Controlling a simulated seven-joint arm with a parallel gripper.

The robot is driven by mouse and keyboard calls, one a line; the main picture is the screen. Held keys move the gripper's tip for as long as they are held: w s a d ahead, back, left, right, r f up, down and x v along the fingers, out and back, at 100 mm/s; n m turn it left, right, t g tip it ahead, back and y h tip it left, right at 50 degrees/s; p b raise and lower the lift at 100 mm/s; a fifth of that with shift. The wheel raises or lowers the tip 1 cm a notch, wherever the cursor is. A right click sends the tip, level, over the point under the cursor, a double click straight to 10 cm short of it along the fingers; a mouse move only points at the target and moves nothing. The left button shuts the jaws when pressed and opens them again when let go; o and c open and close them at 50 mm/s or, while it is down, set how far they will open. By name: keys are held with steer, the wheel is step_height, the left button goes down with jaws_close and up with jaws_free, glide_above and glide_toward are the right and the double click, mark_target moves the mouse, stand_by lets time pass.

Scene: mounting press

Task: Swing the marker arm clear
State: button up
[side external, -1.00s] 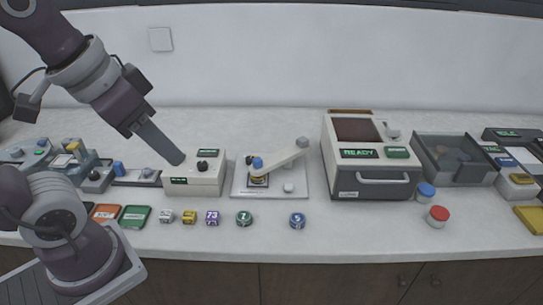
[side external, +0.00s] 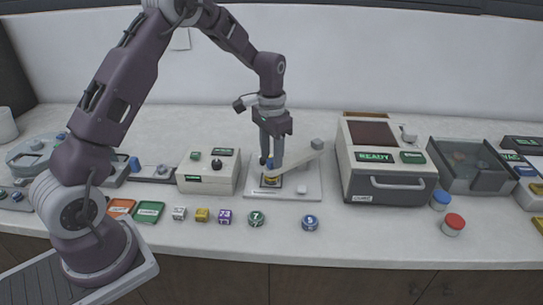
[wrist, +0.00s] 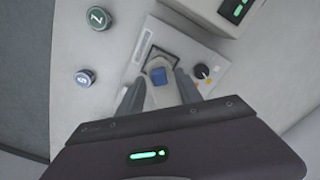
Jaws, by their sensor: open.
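The marker arm (side external: 300,158) is a light grey bar above a white base plate (side external: 311,188). It slants up to the right and ends in a grey block (side external: 317,144). My gripper (side external: 271,159) points down over that end. Whether the fingers touch the knob I cannot tell. A yellow-rimmed piece (side external: 272,182) partly shows under the knob end.
A press marked READY (side external: 390,165) stands close on the right. A white control box (side external: 207,177) stands on the left. A green disc (side external: 256,219), a blue disc (side external: 310,223) and small cubes lie in front. A black knob (wrist: 202,71) stands beside the right finger.

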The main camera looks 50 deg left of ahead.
steer(key=shift+f, duration=0.45)
steer(key=shift+c, duration=0.2)
jaws_close()
steer(key=shift+r, duration=0.1)
stand_by(0.8)
